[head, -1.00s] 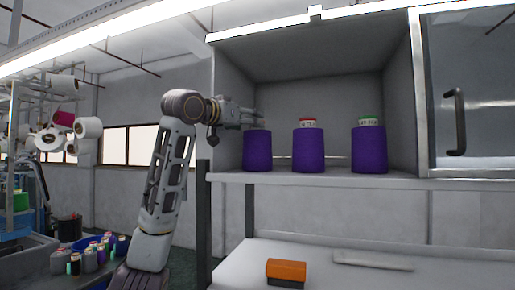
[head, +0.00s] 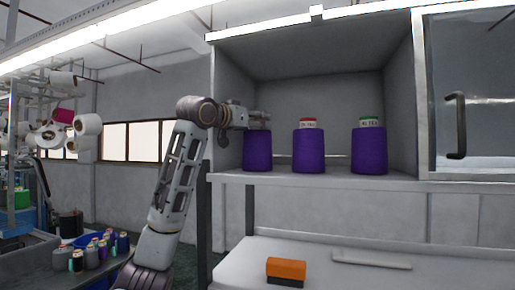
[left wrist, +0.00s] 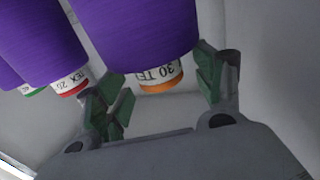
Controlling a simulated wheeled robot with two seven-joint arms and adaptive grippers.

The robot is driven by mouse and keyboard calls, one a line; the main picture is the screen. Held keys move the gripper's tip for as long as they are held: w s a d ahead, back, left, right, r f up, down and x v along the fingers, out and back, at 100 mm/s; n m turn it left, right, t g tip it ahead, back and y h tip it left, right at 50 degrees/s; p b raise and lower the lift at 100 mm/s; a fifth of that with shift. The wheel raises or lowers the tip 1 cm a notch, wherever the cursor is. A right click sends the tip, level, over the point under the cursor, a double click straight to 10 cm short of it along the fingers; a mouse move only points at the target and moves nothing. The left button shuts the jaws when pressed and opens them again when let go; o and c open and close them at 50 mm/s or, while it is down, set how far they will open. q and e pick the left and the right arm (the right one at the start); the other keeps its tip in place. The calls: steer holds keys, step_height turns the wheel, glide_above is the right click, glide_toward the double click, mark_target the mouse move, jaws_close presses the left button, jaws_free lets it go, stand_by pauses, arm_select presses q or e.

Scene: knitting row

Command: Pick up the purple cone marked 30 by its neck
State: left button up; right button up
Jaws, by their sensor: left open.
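The purple cone marked 30 (head: 257,152) stands upright at the left of the shelf. In the left wrist view it looks upside down, and its white neck (left wrist: 165,76) shows "30 TE" and an orange band. My left gripper (head: 263,118) is at the height of its neck. In the left wrist view my open green-padded fingers (left wrist: 160,88) lie on either side of the neck, with a gap at each side. In the head view my gripper hides the neck. My right gripper is not in view.
Two more purple cones stand to the right on the shelf (head: 450,187), one with a red-topped neck (head: 308,124) and one with a green-topped neck (head: 370,122). The cabinet's side wall is close on the left. An orange block (head: 286,270) lies on the lower table.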

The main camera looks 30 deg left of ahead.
arm_select(q)
steer(key=shift+w+p, duration=0.35)
steer(key=shift+w, duration=0.8)
jaws_close()
